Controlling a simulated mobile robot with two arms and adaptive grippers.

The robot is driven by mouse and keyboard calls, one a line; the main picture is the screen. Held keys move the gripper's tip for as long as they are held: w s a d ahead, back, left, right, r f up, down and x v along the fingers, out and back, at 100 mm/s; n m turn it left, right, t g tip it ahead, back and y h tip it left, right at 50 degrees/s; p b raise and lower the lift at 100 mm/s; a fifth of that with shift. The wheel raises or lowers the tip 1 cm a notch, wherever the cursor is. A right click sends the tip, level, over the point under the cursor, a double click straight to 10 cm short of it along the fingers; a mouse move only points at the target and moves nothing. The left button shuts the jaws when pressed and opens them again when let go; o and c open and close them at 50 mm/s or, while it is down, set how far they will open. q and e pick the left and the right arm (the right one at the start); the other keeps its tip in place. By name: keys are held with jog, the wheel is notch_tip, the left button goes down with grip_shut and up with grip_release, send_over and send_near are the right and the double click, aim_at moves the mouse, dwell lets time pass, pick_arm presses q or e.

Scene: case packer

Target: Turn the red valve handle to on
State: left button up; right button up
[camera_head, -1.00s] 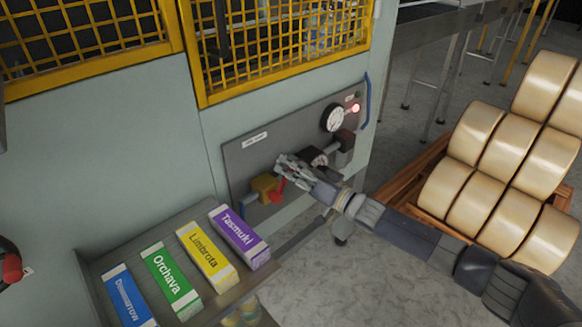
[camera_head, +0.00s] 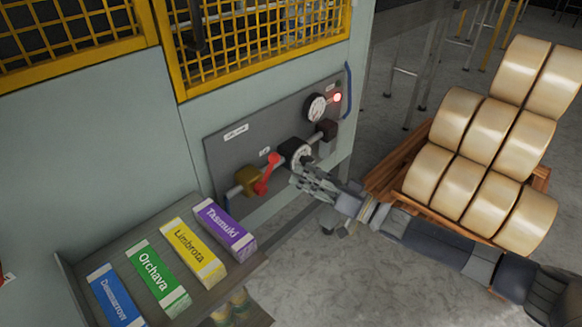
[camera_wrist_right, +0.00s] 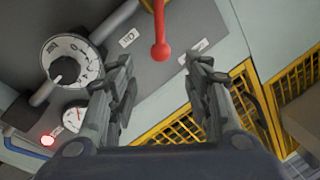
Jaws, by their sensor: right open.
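The red valve handle (camera_head: 267,173) sits on a brass-yellow valve body (camera_head: 246,181) on the grey panel (camera_head: 225,151). In the head view it slants up, with its knob at the upper end. My right gripper (camera_head: 296,178) is open and empty, just right of the handle and apart from it. In the right wrist view the handle (camera_wrist_right: 161,32) hangs from the top edge, its round knob beyond and between my open fingers (camera_wrist_right: 160,68). Small labels (camera_wrist_right: 128,38) flank it, too small to read surely. My left gripper is not in view.
A dial (camera_head: 300,153) and a gauge (camera_head: 316,107) with a lit red lamp (camera_head: 337,97) are right of the valve. A pipe runs along the panel. A tray (camera_head: 72,272) of coloured boxes stands below left. Cream rolls (camera_head: 483,130) on a wooden pallet stand at right.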

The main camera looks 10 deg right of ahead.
aim_at(269, 171)
jog(key=shift+v, duration=0.85)
jog(key=shift+s+a, duration=0.1)
jog(key=shift+a, duration=0.1)
jog(key=c, duration=0.6)
jog(key=s+a+n+p, duration=0.1)
jog(key=s+a+n+g+p, duration=0.1)
jog(key=a, duration=0.1)
jog(key=a+n+p, duration=0.1)
jog(key=n, duration=0.1)
jog(key=shift+s+a+g, duration=0.2)
jog(key=shift+s+g, duration=0.1)
jog(key=shift+s, duration=0.1)
grip_shut()
jog(key=s+a+r+n+t+h+p, duration=0.2)
jog(key=s+r+n+h+p, duration=0.2)
jog(key=n+p, duration=0.55)
jog(key=shift+n, duration=0.85)
jog(key=b+x, duration=0.1)
jog(key=x, duration=0.2)
jog(key=d+f+b+x, duration=0.1)
jog(key=x, duration=0.3)
jog(key=w+b+x, duration=0.1)
jog(key=x, duration=0.2)
jog(key=shift+w+d+f, duration=0.15)
jog(key=shift+w+d, duration=0.1)
jog(key=shift+w, duration=0.1)
jog(key=shift+w+d+f, duration=0.15)
jog(key=shift+w+d, duration=0.15)
jog(key=shift+w, duration=0.05)
